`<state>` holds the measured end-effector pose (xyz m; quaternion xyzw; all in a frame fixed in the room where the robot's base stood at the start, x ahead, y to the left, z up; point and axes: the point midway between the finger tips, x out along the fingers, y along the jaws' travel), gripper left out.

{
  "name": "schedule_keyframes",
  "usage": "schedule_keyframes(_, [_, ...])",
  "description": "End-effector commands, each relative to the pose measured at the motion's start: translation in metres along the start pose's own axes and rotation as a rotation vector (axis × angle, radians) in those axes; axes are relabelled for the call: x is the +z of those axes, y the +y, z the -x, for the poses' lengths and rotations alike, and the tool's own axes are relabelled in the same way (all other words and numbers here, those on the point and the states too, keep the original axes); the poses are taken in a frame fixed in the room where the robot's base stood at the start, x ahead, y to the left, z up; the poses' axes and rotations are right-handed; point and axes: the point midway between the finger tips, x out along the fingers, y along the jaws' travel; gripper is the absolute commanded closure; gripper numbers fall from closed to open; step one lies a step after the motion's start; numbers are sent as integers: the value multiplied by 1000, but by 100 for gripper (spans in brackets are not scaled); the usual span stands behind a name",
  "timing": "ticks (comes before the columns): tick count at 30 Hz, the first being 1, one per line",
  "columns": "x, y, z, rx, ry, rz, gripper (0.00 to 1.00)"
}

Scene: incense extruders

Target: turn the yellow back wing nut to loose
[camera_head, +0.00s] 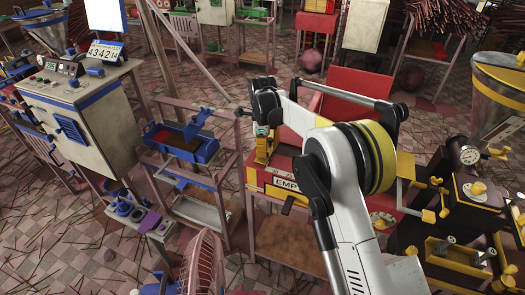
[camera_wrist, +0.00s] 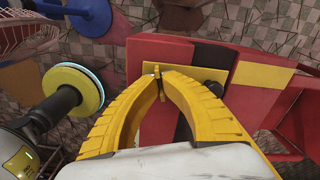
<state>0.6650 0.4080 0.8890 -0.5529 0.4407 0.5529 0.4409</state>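My gripper (camera_wrist: 160,76) has yellow fingers that almost meet at the tips in the wrist view. Between the tips stands a thin yellow upright piece, which looks like a wing of the yellow back wing nut (camera_wrist: 157,68); the fingers appear shut on it. Most of the nut is hidden by the fingers, so its turn angle cannot be told. A yellow plate (camera_wrist: 190,72) lies right behind the tips, on a red machine (camera_wrist: 160,50). In the head view my gripper (camera_head: 262,150) is down at the red machine (camera_head: 268,180) with the "EMP" sign, and the nut is not distinct there.
A blue tray frame (camera_head: 205,150) stands left of the red machine. A black machine (camera_head: 470,215) with several yellow knobs is at the right. A fan (camera_head: 203,262) is at the front. A grey control cabinet (camera_head: 85,110) stands at the left. Some tiled floor lies between them.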

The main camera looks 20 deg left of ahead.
Motion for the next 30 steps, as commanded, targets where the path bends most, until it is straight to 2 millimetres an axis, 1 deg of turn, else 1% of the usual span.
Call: schedule_keyframes(30, [0,0,0,1,0,964,100])
